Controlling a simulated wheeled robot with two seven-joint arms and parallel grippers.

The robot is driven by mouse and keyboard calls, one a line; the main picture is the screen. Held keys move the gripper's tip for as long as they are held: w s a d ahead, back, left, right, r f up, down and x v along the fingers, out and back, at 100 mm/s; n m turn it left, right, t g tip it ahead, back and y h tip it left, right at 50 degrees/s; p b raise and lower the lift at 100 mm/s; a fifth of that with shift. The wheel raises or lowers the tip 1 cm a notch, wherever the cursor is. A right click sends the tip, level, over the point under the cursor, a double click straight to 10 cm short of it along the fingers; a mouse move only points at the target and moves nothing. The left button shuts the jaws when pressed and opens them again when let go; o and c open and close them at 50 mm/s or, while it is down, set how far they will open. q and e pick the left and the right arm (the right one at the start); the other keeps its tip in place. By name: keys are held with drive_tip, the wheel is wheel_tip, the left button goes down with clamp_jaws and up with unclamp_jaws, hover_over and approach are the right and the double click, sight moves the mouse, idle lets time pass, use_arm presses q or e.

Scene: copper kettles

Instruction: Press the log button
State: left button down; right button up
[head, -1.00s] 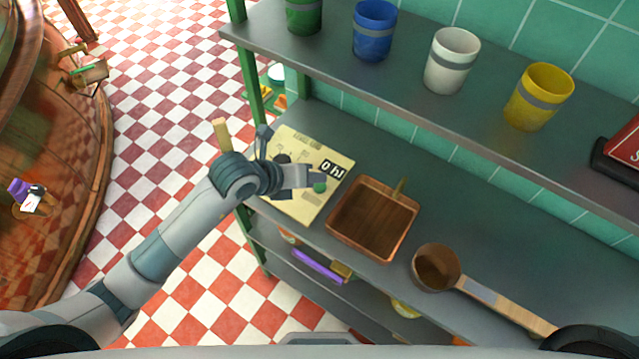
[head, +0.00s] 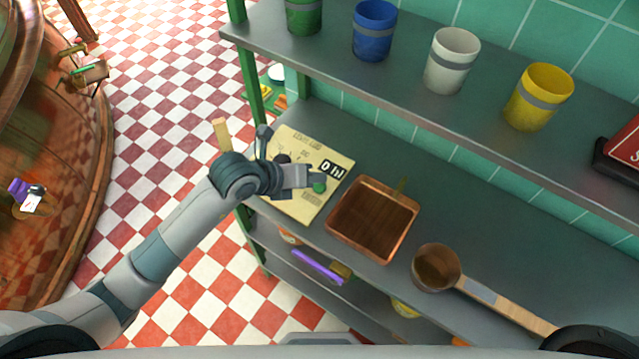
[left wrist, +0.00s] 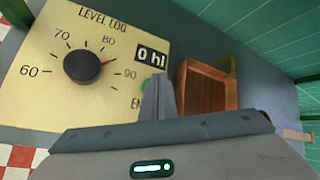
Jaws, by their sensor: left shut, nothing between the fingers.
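The cream level log panel (head: 300,205) lies on the counter at its left end. It also shows in the left wrist view (left wrist: 35,105), with a black dial (left wrist: 82,66) and a display reading 0 hl (left wrist: 152,56). The green button (head: 319,187) sits below the display, and in the left wrist view (left wrist: 147,85) it is partly hidden behind my fingers. My left gripper (head: 312,180) is shut and empty, its tips right by the button. I cannot tell whether they touch it. My right gripper is not in view.
A square copper tray (head: 345,249) stands close right of the panel. A copper ladle (head: 437,268) with a wooden handle lies farther right. Above is a shelf (head: 420,95) with green, blue, white and yellow cups. Bare counter shows behind the tray.

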sight(315, 189)
use_arm(q)
drive_tip(key=shift+f, duration=0.15)
drive_tip(key=shift+f+b, duration=0.25)
drive_tip(key=shift+b, duration=0.05)
drive_tip(key=shift+f+b, duration=0.35)
drive_tip(key=shift+f, duration=0.2)
idle(1.2)
drive_tip(key=shift+r+p, duration=0.8)
drive_tip(key=shift+r, duration=0.15)
drive_tip(key=shift+r+p, duration=2.05)
drive_tip(key=shift+r, duration=0.5)
